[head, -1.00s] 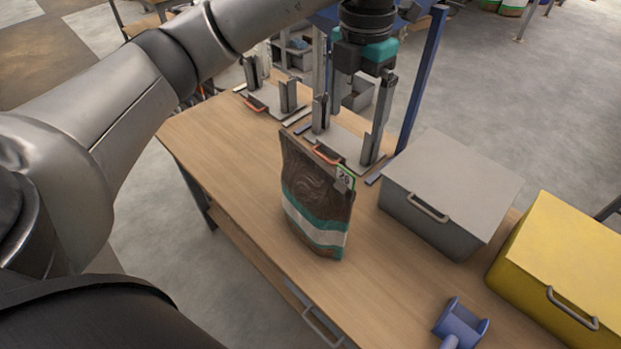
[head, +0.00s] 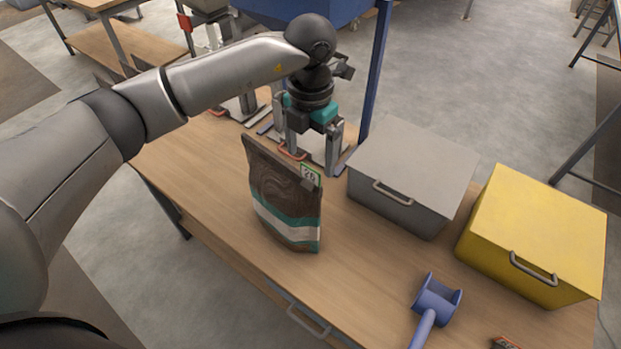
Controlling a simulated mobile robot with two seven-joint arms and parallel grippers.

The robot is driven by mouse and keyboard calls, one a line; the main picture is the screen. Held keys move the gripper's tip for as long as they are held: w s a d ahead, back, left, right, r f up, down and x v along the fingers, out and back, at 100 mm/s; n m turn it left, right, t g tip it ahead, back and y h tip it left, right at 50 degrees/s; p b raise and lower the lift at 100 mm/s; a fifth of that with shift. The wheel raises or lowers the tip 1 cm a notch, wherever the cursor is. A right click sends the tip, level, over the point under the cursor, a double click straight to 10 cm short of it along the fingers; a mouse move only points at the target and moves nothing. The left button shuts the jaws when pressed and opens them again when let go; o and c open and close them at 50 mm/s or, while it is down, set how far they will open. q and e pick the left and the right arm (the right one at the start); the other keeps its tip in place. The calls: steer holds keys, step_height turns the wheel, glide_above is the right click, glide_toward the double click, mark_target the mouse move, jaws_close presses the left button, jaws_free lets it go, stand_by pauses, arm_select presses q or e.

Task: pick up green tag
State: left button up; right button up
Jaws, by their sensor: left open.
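The green tag (head: 311,175) is a small card with a green edge and dark digits. It sits at the upper right corner of a brown bag (head: 284,195) with teal and white bands, which stands upright on the table. My left gripper (head: 312,152) points down just above and behind the bag's top, close above the tag. It is open, and I see nothing between its fingers. Whether a finger touches the bag or tag I cannot tell. My right gripper is not in view.
The wooden table (head: 190,170) has a grey box (head: 415,165) and a yellow box (head: 540,225) right of the bag. A blue tool (head: 437,300) lies in front. A blue post (head: 375,70) and metal fixtures stand behind the gripper. The table left of the bag is clear.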

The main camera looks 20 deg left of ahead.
mark_target(311, 170)
arm_select(q)
steer(key=f, duration=0.2)
steer(key=f+p, duration=0.1)
steer(key=shift+s+f, duration=0.25)
steer(key=shift+f, duration=0.5)
jaws_close()
steer(key=shift+w+r, duration=0.1)
